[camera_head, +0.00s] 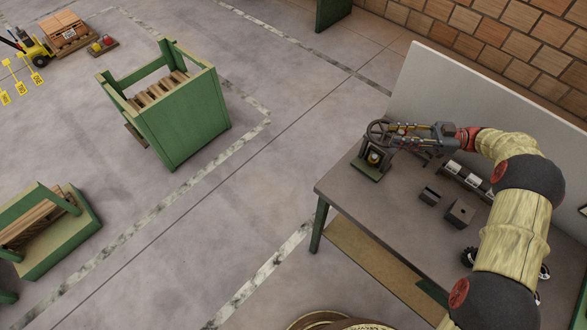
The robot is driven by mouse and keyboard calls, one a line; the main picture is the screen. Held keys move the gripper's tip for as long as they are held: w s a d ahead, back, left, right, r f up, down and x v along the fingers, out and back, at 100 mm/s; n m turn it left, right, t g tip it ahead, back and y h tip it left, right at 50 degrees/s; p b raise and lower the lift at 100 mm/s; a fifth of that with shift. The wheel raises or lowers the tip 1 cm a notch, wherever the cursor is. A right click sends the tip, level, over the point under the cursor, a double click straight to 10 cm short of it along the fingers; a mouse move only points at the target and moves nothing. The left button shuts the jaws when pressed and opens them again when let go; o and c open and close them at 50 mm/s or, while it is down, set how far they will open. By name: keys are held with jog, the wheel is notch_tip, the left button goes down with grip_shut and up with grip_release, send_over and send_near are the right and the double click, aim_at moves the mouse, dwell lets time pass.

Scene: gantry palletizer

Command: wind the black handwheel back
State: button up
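The black handwheel (376,130) is a small dark ring on top of a small dark stand with a green base (369,172), at the far left corner of the workbench. My gripper (396,129) reaches in from the right, its fingers pointing left at the wheel's right side. The fingertips overlap the wheel's rim in this view. I cannot tell whether they touch it or are closed on it.
The grey workbench (345,187) has a light back panel (440,90). A dark open box (430,196), a dark block (460,213) and a row of white-topped pieces (468,176) stand right of the wheel. Green-framed pallet racks (190,125) stand on the floor at left.

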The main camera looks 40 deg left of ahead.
jog(key=shift+s+f+m+t+y+b, duration=0.2)
jog(key=shift+m+t+y+b, duration=0.45)
jog(key=shift+b, duration=1.65)
